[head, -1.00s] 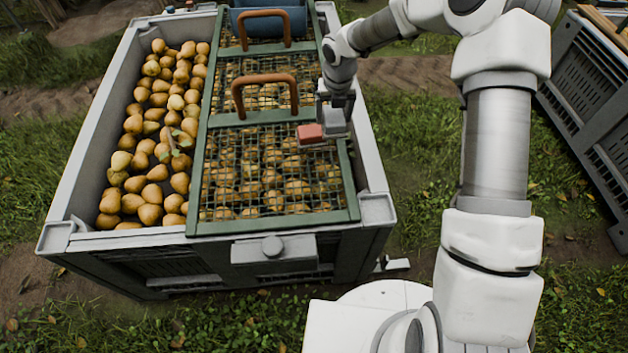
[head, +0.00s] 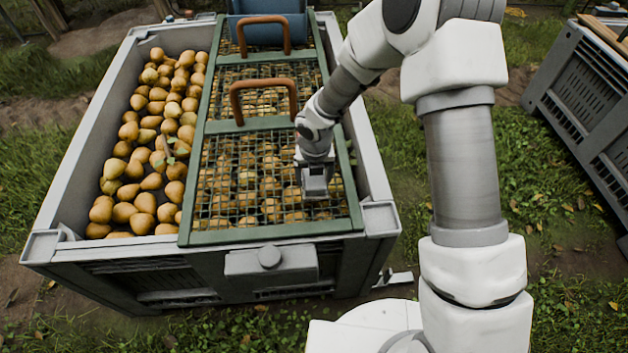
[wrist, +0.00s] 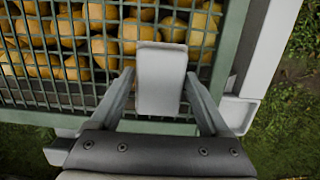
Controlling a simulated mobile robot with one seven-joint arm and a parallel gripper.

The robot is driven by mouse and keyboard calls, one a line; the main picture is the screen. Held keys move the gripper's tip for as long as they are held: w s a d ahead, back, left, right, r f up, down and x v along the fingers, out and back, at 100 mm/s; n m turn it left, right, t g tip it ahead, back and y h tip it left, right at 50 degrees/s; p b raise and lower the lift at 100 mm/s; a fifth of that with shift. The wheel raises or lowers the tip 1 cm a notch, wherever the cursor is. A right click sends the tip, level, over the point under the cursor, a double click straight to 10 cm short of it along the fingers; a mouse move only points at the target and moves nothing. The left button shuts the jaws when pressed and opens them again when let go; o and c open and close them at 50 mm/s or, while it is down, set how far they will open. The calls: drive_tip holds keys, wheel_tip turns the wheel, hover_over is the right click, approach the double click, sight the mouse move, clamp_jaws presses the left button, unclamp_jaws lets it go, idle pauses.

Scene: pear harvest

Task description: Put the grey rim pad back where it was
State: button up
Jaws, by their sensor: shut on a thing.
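The grey rim pad (wrist: 162,72) is a pale block between the two fingers of my gripper (wrist: 161,88) in the wrist view. My gripper is shut on it. In the head view my gripper (head: 315,182) is over the front right part of the green mesh lid (head: 262,236), inside the right edge of its frame. The lid covers the right part of the grey bin (head: 62,190). The bin's right rim (head: 368,150) lies to the right of my gripper, apart from it. The wrist view also shows this rim (wrist: 268,45). My arm hides part of the lid.
Pears (head: 140,185) fill the open left part of the bin. Two brown handles (head: 262,85) stand up from the lid. A blue container (head: 268,22) is at the back. Another grey crate (head: 590,95) stands at the right. Grass separates the two.

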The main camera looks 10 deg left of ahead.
drive_tip(key=shift+f, duration=0.4)
drive_tip(key=shift+f, duration=0.1)
